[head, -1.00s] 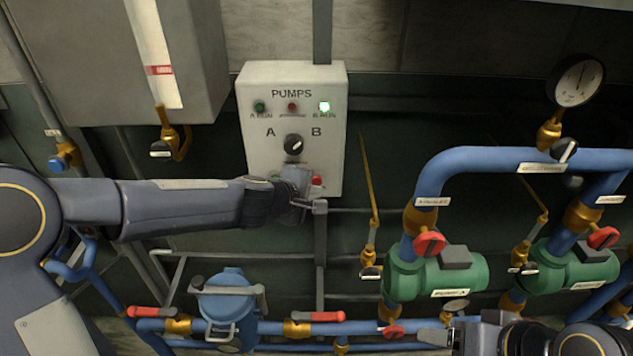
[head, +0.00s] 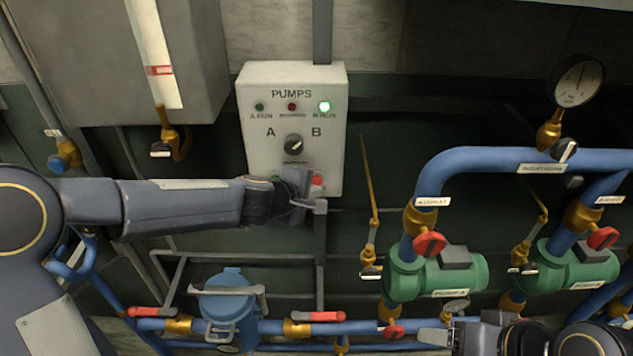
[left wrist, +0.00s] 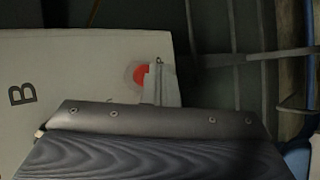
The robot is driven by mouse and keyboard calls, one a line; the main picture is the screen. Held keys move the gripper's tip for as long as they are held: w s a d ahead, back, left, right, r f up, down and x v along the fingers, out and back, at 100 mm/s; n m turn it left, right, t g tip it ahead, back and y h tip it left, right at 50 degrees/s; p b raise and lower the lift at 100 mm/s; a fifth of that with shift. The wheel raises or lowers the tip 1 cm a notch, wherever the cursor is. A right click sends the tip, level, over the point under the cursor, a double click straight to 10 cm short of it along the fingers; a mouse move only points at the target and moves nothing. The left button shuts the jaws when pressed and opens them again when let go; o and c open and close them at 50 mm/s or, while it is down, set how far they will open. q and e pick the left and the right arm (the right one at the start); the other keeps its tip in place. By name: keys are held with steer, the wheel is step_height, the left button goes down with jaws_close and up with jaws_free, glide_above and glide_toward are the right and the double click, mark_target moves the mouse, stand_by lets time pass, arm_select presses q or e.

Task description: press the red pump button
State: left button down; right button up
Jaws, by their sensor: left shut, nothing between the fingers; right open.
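The red pump button (head: 317,180) sits at the lower right of the white PUMPS panel (head: 255,150). In the left wrist view the red button (left wrist: 140,75) shows partly, with a light grey finger part covering its right side. My left gripper (head: 318,205) is shut and empty, at the panel's lower edge by the button. I cannot tell whether its tip touches the button. The green B RUN lamp (head: 324,107) is lit. My right gripper (head: 440,337) is open at the bottom of the head view, away from the panel, partly cut off.
A selector knob (head: 293,145) sits above my left gripper on the panel. A grey cabinet (head: 90,60) hangs to the left. Blue pipes (head: 530,160) with a gauge (head: 577,82) and green pumps (head: 440,275) stand to the right.

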arm_select(q)
steer(key=shift+w, duration=0.35)
steer(key=shift+w+p, duration=0.45)
steer(key=shift+w, duration=0.1)
stand_by(0.6)
steer(key=shift+s, duration=0.1)
steer(key=shift+s+b, duration=0.45)
steer(key=shift+s, duration=0.4)
steer(key=s+b, duration=0.1)
steer(key=s, duration=0.4)
stand_by(0.9)
